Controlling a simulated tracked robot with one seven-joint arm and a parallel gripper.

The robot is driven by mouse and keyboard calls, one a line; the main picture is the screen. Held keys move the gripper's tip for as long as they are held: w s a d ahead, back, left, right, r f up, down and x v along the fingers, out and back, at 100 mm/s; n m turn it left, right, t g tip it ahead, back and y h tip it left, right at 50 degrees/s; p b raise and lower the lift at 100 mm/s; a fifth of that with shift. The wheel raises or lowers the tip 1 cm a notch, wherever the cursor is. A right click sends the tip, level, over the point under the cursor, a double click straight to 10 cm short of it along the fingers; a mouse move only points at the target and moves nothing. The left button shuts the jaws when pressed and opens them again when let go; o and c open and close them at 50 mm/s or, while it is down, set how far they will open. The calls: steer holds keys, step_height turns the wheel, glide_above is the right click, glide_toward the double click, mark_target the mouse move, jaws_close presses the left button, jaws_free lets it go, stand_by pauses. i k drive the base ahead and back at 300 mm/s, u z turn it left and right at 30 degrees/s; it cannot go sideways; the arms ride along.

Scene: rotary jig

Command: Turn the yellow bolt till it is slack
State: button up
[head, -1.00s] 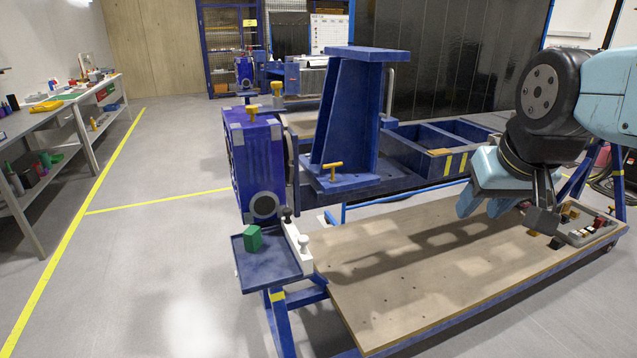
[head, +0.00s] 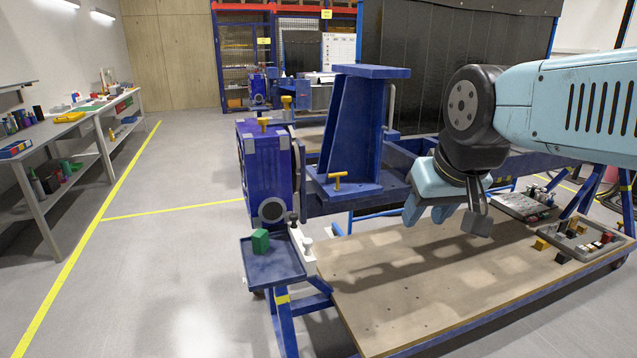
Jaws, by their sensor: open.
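A yellow T-shaped bolt (head: 338,180) stands upright on the blue fixture plate of the jig (head: 355,125). A yellow knob-headed bolt (head: 263,124) sits on top of the blue housing (head: 265,165) at the jig's left end, and another yellow one (head: 286,102) shows just behind it. Which of these is the task's bolt I cannot tell. My gripper (head: 428,212) is open and empty, pointing down over the wooden board. It is to the right of the T-shaped bolt and apart from it. All three bolts are clear of my arm in this view.
The wooden board (head: 400,298) is mostly bare. Grey bins of small parts (head: 580,241) lie at its right end. The floor at left is clear.

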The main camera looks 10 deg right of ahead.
mark_target(337, 177)
steer(key=u, duration=0.1)
steer(key=i, duration=1)
steer(key=z, duration=0.1)
